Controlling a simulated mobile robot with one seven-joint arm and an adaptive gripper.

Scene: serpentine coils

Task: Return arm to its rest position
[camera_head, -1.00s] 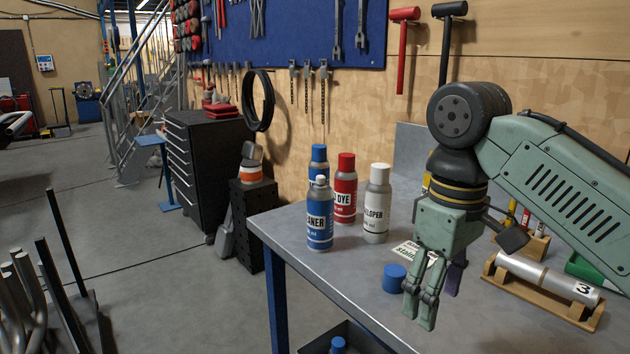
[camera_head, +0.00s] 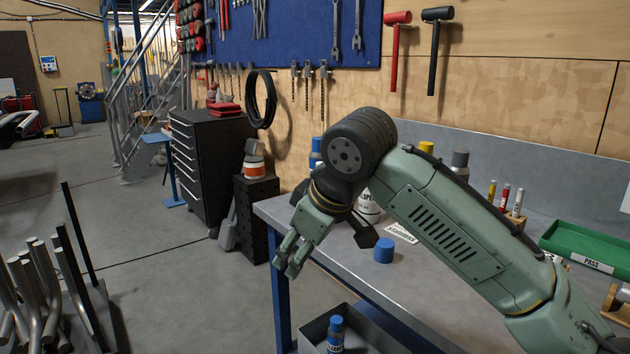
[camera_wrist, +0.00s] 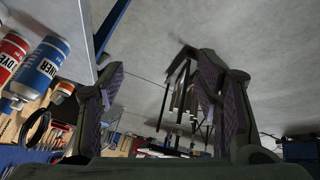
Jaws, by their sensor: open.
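My gripper (camera_head: 292,257) is at the end of my green arm in the head view, at the left edge of the workbench, pointing down and left. Its two fingers (camera_wrist: 168,100) stand wide apart in the wrist view, with nothing between them but floor and distant metal tubes. My arm reaches in from the lower right across the bench and hides most of the bottles in the head view. The wrist view shows a blue bottle (camera_wrist: 38,75) and a red dye bottle (camera_wrist: 12,55) at its left.
The grey workbench (camera_head: 345,262) carries a blue cap (camera_head: 383,250), a card (camera_head: 401,233) and a green tray (camera_head: 590,245). An open bin with a blue-capped bottle (camera_head: 336,335) sits below the bench front. A black drawer cabinet (camera_head: 205,165) and upright tubes (camera_head: 45,290) stand left. Floor between is clear.

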